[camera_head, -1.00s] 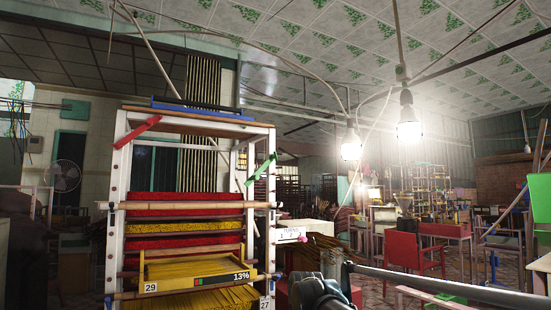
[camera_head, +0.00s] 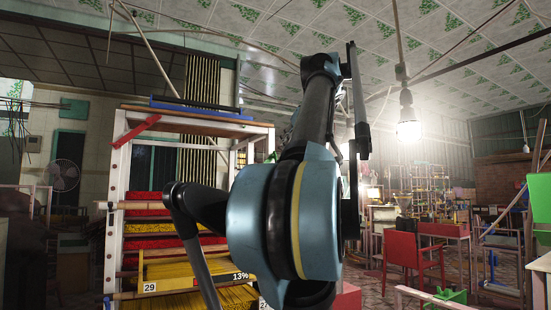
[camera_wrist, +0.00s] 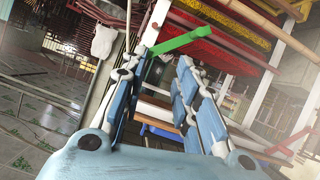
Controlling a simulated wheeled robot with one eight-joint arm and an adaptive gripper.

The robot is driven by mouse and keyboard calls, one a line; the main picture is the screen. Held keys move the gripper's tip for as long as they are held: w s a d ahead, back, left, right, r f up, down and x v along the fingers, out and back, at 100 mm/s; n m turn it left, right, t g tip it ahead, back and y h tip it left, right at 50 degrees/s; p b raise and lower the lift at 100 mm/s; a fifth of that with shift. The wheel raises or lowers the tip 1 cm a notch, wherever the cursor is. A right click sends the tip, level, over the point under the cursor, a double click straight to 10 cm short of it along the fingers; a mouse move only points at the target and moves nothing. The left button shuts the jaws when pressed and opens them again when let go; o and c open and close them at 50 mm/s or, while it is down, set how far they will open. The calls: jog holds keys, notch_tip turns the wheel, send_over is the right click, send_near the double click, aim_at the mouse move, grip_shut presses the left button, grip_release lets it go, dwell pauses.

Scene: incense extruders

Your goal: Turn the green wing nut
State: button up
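The green wing nut (camera_wrist: 190,41) shows in the wrist view as a long flat bar, slightly tilted, fixed beside a white post. My gripper (camera_wrist: 163,62) is open and empty, with its two blue fingers spread. The nut lies just beyond the fingertips, its left end in line with the gap between them. I cannot tell the exact depth between them. In the head view my arm covers most or all of the nut, and my fingertips cannot be made out there.
A white-framed rack (camera_head: 115,190) holds red and yellow incense bundles on wooden bars. A red wing nut (camera_head: 137,131) sits on its left post. Red bundles (camera_wrist: 205,28) and a wooden pole (camera_wrist: 262,32) are close above the nut in the wrist view. A red chair (camera_head: 402,255) stands right.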

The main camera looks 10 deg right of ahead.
notch_tip(320, 180, up, 4)
jog(key=d+x, duration=0.1)
jog(key=x, duration=1.5)
jog(key=shift+w+r+t+h, duration=0.3)
jog(key=shift+w+t, duration=0.1)
jog(key=shift+w, duration=0.25)
jog(key=shift+d, duration=0.2)
grip_shut()
